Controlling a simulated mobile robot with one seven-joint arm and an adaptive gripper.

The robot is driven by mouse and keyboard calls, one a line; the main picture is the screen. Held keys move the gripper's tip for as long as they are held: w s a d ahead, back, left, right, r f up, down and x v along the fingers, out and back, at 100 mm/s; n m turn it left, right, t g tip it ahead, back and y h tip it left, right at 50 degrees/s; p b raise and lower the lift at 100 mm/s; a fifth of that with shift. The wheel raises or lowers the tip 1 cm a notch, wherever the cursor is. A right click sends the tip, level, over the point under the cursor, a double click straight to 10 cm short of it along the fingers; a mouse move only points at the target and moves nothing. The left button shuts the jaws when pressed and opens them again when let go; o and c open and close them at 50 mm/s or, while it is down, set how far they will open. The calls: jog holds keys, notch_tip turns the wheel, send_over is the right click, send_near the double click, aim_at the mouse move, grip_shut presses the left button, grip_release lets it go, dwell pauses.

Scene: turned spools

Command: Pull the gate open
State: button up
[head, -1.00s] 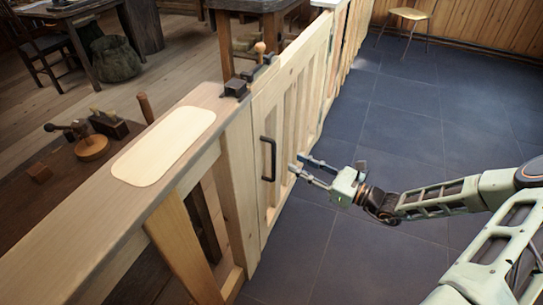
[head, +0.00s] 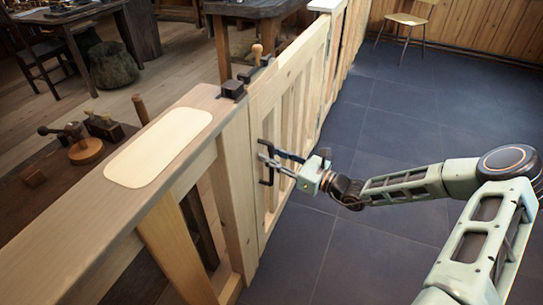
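The gate (head: 290,105) is a pale slatted wooden panel, standing in line with the post (head: 238,185) on its left, with no clear gap between them. A black bar handle (head: 270,182) is fixed upright on its near face. My gripper (head: 268,151) is at the handle, its two fingers apart and reaching over the handle's upper half. The fingers hide part of the handle, and I cannot tell whether they touch it. A dark latch (head: 245,75) with a wooden knob (head: 257,51) sits at the top, by a black block (head: 233,89) on the post.
A wooden rail with a pale inset plate (head: 158,148) runs toward the lower left. Behind it is a dark bench with a round wooden tool (head: 86,150). The dark tiled floor (head: 380,250) on my side is clear. A chair (head: 407,25) stands far back.

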grip_shut()
